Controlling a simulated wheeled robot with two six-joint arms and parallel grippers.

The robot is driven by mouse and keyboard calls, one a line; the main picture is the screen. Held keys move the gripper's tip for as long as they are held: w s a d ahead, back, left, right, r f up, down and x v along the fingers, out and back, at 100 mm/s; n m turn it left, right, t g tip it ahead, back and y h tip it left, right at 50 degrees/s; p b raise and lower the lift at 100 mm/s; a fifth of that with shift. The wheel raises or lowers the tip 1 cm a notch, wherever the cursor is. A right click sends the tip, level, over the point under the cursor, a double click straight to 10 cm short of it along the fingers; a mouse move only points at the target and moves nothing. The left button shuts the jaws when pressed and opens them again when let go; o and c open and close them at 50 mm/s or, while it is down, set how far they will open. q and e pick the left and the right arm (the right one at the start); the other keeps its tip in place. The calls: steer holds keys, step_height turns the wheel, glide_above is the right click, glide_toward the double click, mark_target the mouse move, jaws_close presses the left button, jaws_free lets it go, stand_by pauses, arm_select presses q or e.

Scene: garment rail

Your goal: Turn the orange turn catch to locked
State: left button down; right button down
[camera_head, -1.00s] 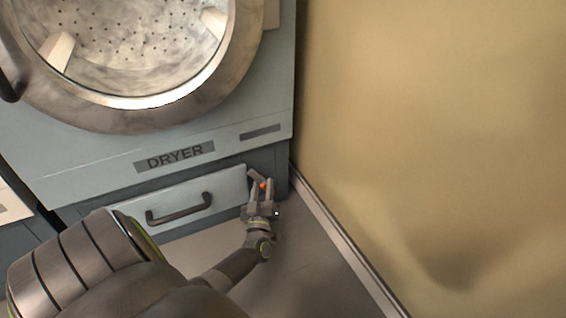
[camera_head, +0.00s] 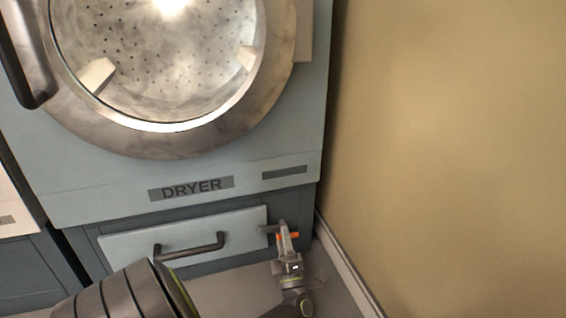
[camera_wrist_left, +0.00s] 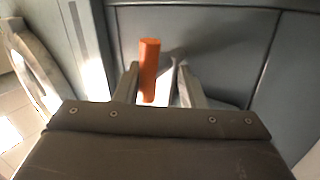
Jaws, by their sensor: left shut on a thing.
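The orange turn catch (camera_head: 295,235) is at the right end of the drawer front below the dryer, with its orange part lying about level in the head view. My left gripper (camera_head: 283,229) reaches up from below and is shut on the catch, covering part of it. In the left wrist view the orange catch (camera_wrist_left: 149,70) stands between the two fingers (camera_wrist_left: 157,82), close against the left one. The exact contact is partly hidden. My right gripper is not in view.
The pale drawer front (camera_head: 125,246) has a dark bar handle (camera_head: 190,246) left of the catch. The dryer door (camera_head: 180,140) is above. A tan wall (camera_head: 450,150) with a skirting board (camera_head: 345,268) stands close on the right. Some floor shows below.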

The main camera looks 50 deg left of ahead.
arm_select(q)
steer(key=shift+n+g+y, duration=0.4)
steer(key=shift+n+g, duration=0.4)
steer(key=shift+n, duration=0.7)
steer(key=c, duration=1)
jaws_free()
